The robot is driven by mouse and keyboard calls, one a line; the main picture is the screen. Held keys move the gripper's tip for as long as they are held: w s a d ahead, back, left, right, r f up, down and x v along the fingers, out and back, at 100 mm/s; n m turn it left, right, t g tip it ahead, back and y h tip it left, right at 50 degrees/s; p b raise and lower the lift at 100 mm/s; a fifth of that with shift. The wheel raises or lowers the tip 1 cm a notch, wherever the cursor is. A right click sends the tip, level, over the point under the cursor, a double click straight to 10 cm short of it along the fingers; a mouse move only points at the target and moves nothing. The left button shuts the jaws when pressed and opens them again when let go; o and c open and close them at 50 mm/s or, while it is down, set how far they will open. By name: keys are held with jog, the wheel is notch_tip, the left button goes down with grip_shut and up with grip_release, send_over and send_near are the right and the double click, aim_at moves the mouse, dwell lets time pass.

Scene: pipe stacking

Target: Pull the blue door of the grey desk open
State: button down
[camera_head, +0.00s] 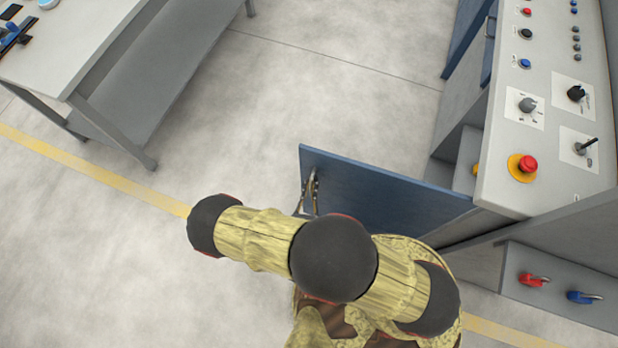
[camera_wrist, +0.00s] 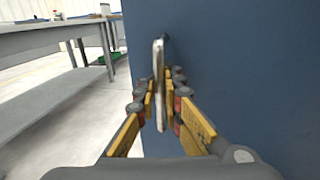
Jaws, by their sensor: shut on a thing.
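The blue door (camera_head: 385,193) of the grey desk (camera_head: 540,130) stands swung out from the desk, with its free edge toward the left in the head view. In the wrist view the blue door (camera_wrist: 240,80) fills the right side. Its metal handle (camera_wrist: 159,75) stands upright between the fingers of my gripper (camera_wrist: 160,100). My gripper is shut on the handle. In the head view the handle (camera_head: 311,190) shows near the door's free edge, and my arm hides most of the gripper.
A red emergency button (camera_head: 527,165) and several knobs sit on the desk top. Red and blue padlocks (camera_head: 533,280) show on the desk's lower front. A grey table (camera_head: 90,50) stands at the upper left. The floor between table and door is clear.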

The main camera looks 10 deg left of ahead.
aim_at(313, 160)
jog(key=shift+s, duration=0.15)
jog(key=c, duration=2.1)
grip_release()
jog(key=shift+o, duration=0.6)
jog(key=shift+r, duration=5)
